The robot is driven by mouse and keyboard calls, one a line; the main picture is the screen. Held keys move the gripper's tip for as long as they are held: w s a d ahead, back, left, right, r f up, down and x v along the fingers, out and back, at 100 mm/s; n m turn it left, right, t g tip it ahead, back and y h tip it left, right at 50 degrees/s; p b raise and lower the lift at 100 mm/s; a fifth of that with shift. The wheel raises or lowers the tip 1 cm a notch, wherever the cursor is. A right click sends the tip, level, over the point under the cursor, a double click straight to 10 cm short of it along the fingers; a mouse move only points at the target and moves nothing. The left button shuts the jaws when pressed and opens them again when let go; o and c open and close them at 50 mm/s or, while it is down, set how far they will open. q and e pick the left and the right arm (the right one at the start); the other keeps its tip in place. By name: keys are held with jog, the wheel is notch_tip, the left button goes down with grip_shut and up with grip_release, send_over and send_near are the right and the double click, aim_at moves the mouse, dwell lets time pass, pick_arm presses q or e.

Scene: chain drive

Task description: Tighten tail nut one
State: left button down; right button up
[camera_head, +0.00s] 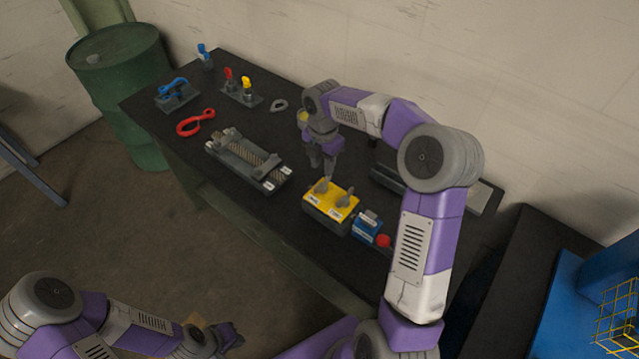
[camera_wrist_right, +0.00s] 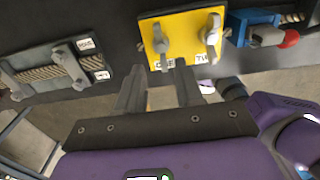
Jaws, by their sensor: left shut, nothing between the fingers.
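A yellow block (camera_head: 330,206) sits on the bench and carries two grey wing-shaped nuts. The left wing nut (camera_head: 321,186) and the right wing nut (camera_head: 345,199) stand upright on its top. The block also shows in the right wrist view (camera_wrist_right: 184,22), with a small white label by each nut; the left label seems to read "ONE". My right gripper (camera_head: 324,172) is just above and behind the left nut, its fingers apart in the right wrist view (camera_wrist_right: 162,72) with nothing between them. My left gripper (camera_head: 234,340) is shut and empty, low in front of the bench.
A grey chain fixture (camera_head: 247,160) with clamp bars and white labels lies left of the block. A blue block (camera_head: 366,228) with a red knob (camera_head: 383,241) is close on its right. Red pliers (camera_head: 195,123) and a stand with red and yellow handles (camera_head: 241,94) lie farther left.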

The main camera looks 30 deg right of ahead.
aim_at(323, 181)
jog(key=shift+s+f, duration=0.15)
jog(key=shift+f, duration=0.6)
notch_tip(323, 181, down, 6)
jog(key=shift+f+b, duration=0.1)
jog(key=shift+b, duration=0.4)
grip_shut()
